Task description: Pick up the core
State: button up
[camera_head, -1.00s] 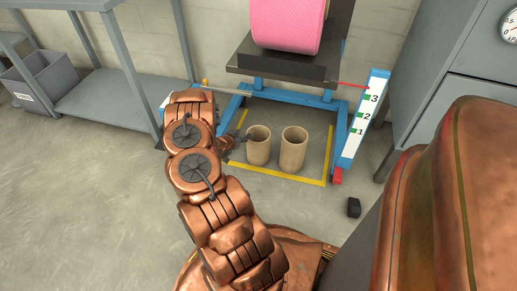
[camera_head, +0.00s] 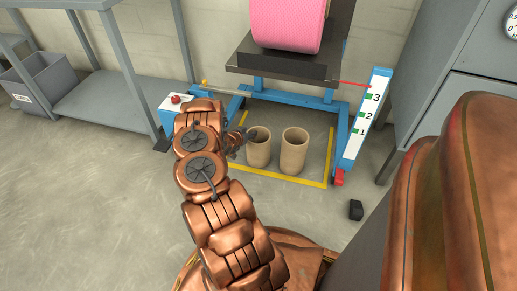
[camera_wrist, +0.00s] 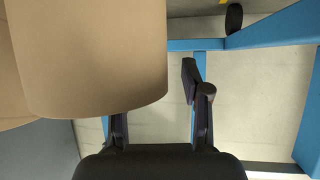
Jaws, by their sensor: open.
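Two tan, hollow cores stand upright on the floor under the lift, a left core (camera_head: 259,150) and a right core (camera_head: 293,154). My gripper (camera_head: 243,138) is at the left side of the left core, near its upper part, partly hidden by my arm. In the wrist view, a core (camera_wrist: 90,60) fills the upper left and covers the tip of one finger. The other finger of my gripper (camera_wrist: 155,98) stands apart, to the right of that core. The gripper is open and holds nothing. I cannot tell whether the core lies between the fingers.
A blue lift (camera_head: 345,135) with a black platform (camera_head: 280,68) carries a pink roll (camera_head: 288,22) above the cores. Yellow tape (camera_head: 300,181) marks the floor around them. A grey shelf (camera_head: 105,100) stands left, and a small black block (camera_head: 355,210) lies right.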

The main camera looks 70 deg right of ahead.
grip_shut()
dwell(0.6)
